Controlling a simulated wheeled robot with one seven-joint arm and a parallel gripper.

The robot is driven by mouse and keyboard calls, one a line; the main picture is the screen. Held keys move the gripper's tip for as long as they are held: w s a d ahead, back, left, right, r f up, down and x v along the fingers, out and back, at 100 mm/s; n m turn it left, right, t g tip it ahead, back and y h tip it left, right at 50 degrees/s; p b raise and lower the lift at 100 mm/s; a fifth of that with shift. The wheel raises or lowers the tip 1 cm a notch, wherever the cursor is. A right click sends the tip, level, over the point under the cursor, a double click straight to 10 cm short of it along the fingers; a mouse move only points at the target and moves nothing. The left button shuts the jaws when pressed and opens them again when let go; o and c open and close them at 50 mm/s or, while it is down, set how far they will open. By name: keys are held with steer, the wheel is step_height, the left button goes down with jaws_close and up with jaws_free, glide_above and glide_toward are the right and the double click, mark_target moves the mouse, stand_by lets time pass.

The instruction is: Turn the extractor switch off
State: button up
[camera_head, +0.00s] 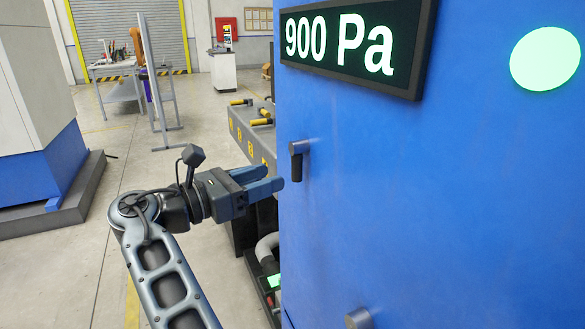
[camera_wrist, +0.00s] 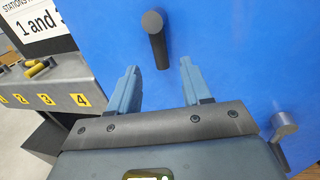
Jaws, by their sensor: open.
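A dark lever-like handle (camera_head: 296,160) sits on the blue cabinet's face and hangs down. It also shows in the wrist view (camera_wrist: 157,45), with its lower end between the two fingertips in the picture. I cannot tell if this is the extractor switch, as no label shows on it. My gripper (camera_head: 275,178) is open and empty, just left of and below the handle in the head view. In the wrist view my gripper (camera_wrist: 160,68) has a finger on each side, apart from the handle. The display (camera_head: 338,42) reads 900 Pa, and a round green lamp (camera_head: 545,58) is lit.
A grey numbered bench (camera_head: 245,128) with yellow-and-black handles stands to the left. Open floor lies further left.

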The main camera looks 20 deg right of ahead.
mark_target(299, 161)
steer(key=d, duration=0.2)
steer(key=w+d, duration=0.1)
steer(key=d, duration=0.2)
steer(key=shift+d, duration=0.3)
steer(key=shift+c, duration=0.2)
jaws_close()
